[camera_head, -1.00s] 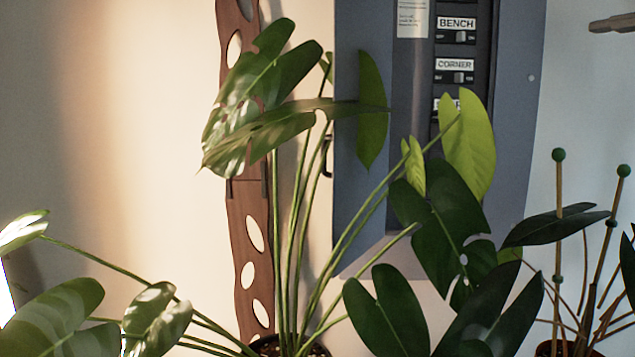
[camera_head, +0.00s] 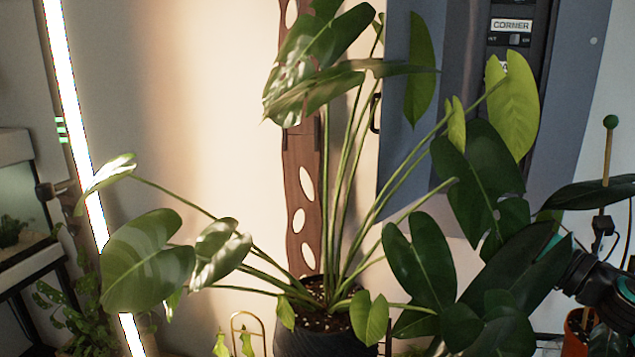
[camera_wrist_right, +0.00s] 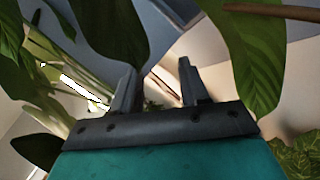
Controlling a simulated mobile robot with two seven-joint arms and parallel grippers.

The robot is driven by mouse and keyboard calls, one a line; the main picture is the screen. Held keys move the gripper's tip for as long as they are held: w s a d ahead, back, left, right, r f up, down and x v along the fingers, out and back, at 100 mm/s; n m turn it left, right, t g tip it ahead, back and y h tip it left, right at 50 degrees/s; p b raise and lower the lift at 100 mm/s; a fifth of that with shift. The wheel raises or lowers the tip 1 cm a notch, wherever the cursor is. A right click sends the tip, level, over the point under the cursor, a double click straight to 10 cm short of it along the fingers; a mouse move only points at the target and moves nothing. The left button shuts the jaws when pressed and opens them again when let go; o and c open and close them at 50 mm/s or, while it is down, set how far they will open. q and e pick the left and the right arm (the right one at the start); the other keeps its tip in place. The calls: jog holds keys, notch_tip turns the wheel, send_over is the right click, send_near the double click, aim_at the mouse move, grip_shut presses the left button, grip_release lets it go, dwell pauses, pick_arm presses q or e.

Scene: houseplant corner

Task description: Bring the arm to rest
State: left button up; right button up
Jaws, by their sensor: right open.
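My right arm (camera_head: 597,279) comes in from the right edge of the head view, dark with teal parts, behind the large monstera's leaves. Leaves hide its far end there. In the right wrist view my right gripper (camera_wrist_right: 157,82) has its two dark fingers apart, with nothing held between them. Dark green leaves (camera_wrist_right: 250,55) hang close around the fingers on both sides. I cannot tell whether any leaf touches them. My left gripper is in neither view.
The large monstera (camera_head: 345,200) in a dark pot (camera_head: 325,340) fills the middle. A perforated wooden strip (camera_head: 303,190) and a blue-grey switch panel (camera_head: 455,60) are behind it. A bright light tube (camera_head: 75,110) stands left. An orange pot (camera_head: 577,335) is at lower right.

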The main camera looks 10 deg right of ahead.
jog(key=s+a+f+m+g+h, duration=0.1)
jog(key=s+a+f+m+h, duration=0.15)
jog(key=f+m, duration=0.5)
jog(key=s+a+f+m+h, duration=0.25)
jog(key=f+m, duration=0.35)
jog(key=f, duration=0.3)
jog(key=s+a+f+m+g+h, duration=0.1)
jog(key=s+a+f+m, duration=0.25)
jog(key=f+m, duration=0.4)
jog(key=s+a+f+m+g, duration=0.2)
jog(key=s+a+f+m, duration=0.2)
jog(key=s+f+m, duration=0.1)
jog(key=s+a+f+m+g+h+p, duration=0.1)
jog(key=s+a+f+m+g, duration=0.2)
jog(key=s+f, duration=0.4)
jog(key=shift+s+a+f+m, duration=0.15)
jog(key=shift+s+a+m, duration=0.7)
jog(key=shift+a, duration=0.25)
